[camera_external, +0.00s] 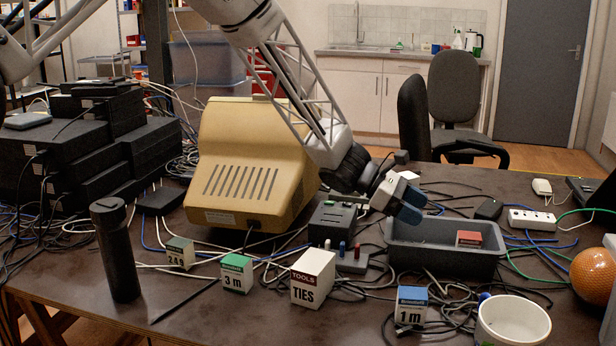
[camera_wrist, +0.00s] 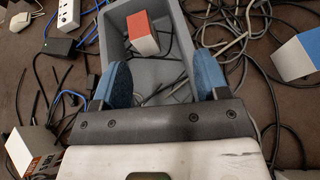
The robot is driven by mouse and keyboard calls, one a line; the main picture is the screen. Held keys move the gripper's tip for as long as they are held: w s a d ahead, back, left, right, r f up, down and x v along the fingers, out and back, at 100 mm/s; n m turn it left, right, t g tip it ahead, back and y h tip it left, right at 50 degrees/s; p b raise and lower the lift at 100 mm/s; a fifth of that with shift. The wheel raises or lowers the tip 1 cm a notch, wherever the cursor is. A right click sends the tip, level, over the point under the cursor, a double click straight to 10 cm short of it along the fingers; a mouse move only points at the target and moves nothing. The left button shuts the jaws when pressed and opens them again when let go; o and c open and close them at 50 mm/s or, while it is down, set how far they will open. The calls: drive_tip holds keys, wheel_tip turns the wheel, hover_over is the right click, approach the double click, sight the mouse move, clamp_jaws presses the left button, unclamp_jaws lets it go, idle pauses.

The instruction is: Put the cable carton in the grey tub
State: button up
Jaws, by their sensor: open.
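The grey tub (camera_external: 440,262) stands on the right half of the table; its floor and walls fill the middle of the wrist view (camera_wrist: 172,12). A small carton with a red face (camera_external: 468,239) lies inside the tub, towards its right end; it also shows in the wrist view (camera_wrist: 143,33). A blue-topped carton marked 1 m (camera_external: 411,306) and a green-topped carton marked 3 m (camera_external: 236,274) stand on the table outside the tub. My gripper (camera_external: 408,204) has blue fingertips and is above the tub's left part. In the wrist view its fingers (camera_wrist: 162,82) are apart, with nothing between them.
A white TIES box (camera_external: 313,279), a carton marked 24 (camera_external: 180,252) and a black cylinder (camera_external: 117,250) stand along the front. A white cup (camera_external: 512,322) and an orange ball (camera_external: 592,277) are at right. A beige monitor (camera_external: 250,165) stands behind. Loose cables surround the tub.

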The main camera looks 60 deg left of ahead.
drive_tip(key=s+d+r+m+g+y, duration=0.1)
drive_tip(key=s+d+r+m+g, duration=0.2)
drive_tip(key=s+d+r+m, duration=0.6)
drive_tip(key=s+d+r+m+g+y, duration=0.1)
drive_tip(key=s+r+m+g, duration=0.25)
drive_tip(key=s+r, duration=1.1)
drive_tip(key=s+a+m+y, duration=0.1)
drive_tip(key=s+m+y, duration=0.3)
drive_tip(key=s, duration=1.3)
drive_tip(key=s+a+m+y, duration=0.2)
drive_tip(key=s+m, duration=0.6)
drive_tip(key=s, duration=1)
drive_tip(key=shift+s+r+m+y, duration=0.3)
drive_tip(key=shift+m+y, duration=0.05)
drive_tip(key=shift+y, duration=0.55)
